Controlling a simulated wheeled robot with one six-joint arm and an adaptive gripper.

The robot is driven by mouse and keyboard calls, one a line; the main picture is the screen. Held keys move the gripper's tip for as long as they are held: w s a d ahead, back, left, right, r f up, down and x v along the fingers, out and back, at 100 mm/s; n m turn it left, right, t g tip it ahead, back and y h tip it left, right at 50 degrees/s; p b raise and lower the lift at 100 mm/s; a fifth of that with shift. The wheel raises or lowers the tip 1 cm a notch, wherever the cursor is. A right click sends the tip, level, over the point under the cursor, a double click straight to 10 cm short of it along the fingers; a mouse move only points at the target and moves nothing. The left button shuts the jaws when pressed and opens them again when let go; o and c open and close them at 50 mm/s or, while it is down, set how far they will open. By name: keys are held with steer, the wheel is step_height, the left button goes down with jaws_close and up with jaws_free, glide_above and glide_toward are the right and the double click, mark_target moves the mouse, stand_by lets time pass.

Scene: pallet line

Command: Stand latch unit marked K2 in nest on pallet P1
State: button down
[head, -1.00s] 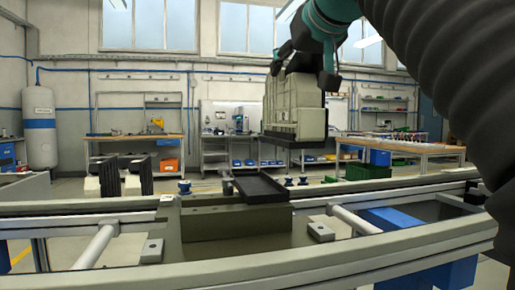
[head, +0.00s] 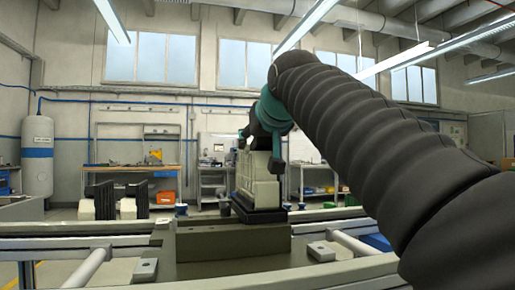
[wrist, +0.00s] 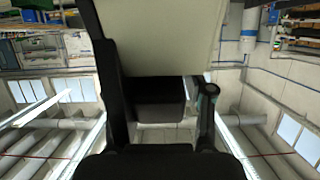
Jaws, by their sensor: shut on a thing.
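A tall beige latch unit (head: 258,182) is upright in my gripper (head: 262,147). I can read no K2 mark on it. Its lower end meets the black nest (head: 262,216) on the olive-grey pallet (head: 232,244); I cannot tell whether it is fully seated. No P1 mark is readable. In the wrist view the beige body (wrist: 165,38) fills the top middle between the two dark fingers of my gripper (wrist: 160,85). My gripper is shut on the unit from above.
Several beige and black pieces (head: 104,200) stand at the left behind the rail. Small metal blocks (head: 321,251) sit on the conveyor frame to either side of the pallet. A workbench (head: 135,168) and a white tank (head: 37,150) are far back.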

steer(key=shift+f, duration=0.1)
steer(key=shift+c, duration=2.2)
jaws_free()
steer(key=v, duration=1.2)
